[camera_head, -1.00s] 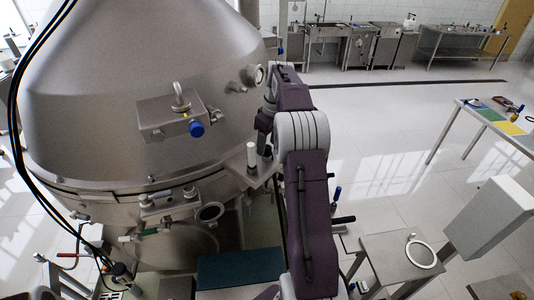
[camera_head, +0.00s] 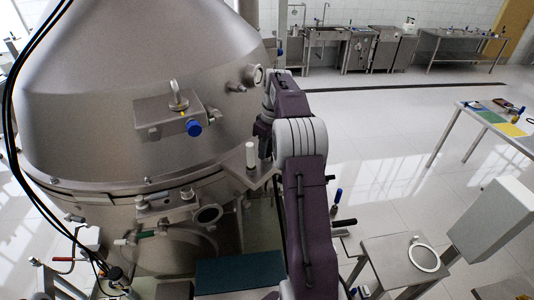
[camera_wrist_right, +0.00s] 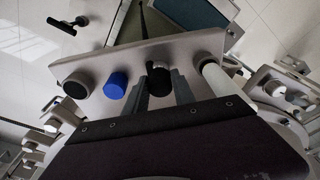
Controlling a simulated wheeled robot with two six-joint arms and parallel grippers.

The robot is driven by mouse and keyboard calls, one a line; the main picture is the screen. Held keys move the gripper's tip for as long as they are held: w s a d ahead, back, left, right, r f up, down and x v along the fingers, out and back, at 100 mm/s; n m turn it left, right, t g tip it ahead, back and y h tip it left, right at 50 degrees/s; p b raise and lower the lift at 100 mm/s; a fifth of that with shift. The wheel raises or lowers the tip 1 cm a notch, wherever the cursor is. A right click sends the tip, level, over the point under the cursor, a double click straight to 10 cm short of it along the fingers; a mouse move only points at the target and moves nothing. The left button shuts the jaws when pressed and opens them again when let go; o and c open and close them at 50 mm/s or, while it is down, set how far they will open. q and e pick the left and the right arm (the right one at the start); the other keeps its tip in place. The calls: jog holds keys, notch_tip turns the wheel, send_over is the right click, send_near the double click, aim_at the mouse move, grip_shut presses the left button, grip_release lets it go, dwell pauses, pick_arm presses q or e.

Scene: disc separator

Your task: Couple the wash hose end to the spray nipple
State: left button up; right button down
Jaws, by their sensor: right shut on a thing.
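My right gripper (camera_head: 263,146) is beside the large steel separator (camera_head: 130,80), at a flat metal bracket (camera_head: 262,178). In the right wrist view, its two fingers (camera_wrist_right: 161,92) are on either side of a dark round piece (camera_wrist_right: 160,82) at the bracket. I cannot tell whether this piece is the wash hose end. A blue cap (camera_wrist_right: 116,85) and a white cylinder (camera_wrist_right: 217,78) stand on either side of it. A short steel stub (camera_head: 236,87) sticks out of the separator's wall; I cannot tell whether it is the spray nipple. My left gripper is out of view.
A box with a blue knob (camera_head: 194,128) juts from the separator. Black cables (camera_head: 12,100) hang at the left. A metal stand with a white ring (camera_head: 423,257) is at the lower right. A table (camera_head: 497,125) is farther right.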

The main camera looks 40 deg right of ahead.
jog(key=shift+r+p, duration=1)
jog(key=shift+r, duration=0.25)
jog(key=shift+f, duration=0.1)
jog(key=shift+r, duration=2.45)
jog(key=shift+f, duration=0.1)
